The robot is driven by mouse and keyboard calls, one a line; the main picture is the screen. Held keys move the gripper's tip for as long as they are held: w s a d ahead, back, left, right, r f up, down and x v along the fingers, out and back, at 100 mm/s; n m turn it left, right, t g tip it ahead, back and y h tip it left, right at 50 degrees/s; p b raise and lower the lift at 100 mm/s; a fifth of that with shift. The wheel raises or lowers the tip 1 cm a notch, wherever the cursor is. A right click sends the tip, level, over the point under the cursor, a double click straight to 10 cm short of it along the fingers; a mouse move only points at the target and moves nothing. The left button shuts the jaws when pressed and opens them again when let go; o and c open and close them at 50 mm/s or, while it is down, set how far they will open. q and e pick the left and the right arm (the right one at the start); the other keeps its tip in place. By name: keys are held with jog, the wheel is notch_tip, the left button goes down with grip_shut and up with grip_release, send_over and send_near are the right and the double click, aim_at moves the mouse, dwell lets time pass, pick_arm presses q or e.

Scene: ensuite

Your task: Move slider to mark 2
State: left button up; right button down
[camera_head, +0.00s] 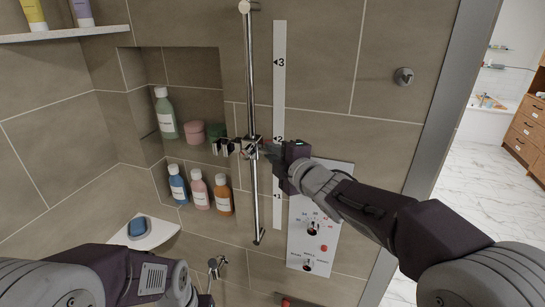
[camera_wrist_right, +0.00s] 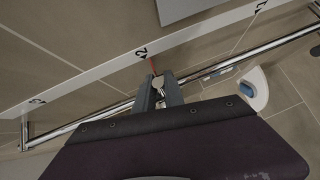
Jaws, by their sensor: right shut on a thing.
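The slider (camera_head: 250,146) is a chrome clamp with a bracket on the vertical chrome rail (camera_head: 250,80). It is level with, or very slightly below, mark 2 (camera_head: 280,139) on the white scale strip (camera_head: 279,100). My right gripper (camera_head: 268,149) reaches in from the right and is shut on the slider's knob. In the right wrist view the fingers (camera_wrist_right: 160,92) hold the round knob (camera_wrist_right: 158,83), and a thin red pointer (camera_wrist_right: 153,66) points close to mark 2 (camera_wrist_right: 141,52). My left arm is at the lower left; its fingertips are not clearly visible.
A niche left of the rail holds several bottles (camera_head: 166,113) and a pink jar (camera_head: 194,132). A control panel (camera_head: 320,225) is below my right forearm. A corner shelf (camera_head: 150,238) and a hook (camera_head: 403,77) are clear of the rail.

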jog(key=shift+r, duration=0.6)
jog(key=c, duration=1.4)
grip_release()
jog(key=shift+f, duration=0.1)
jog(key=shift+c, duration=0.2)
jog(key=shift+f, duration=0.1)
jog(key=shift+s, duration=0.1)
jog(key=v, duration=0.9)
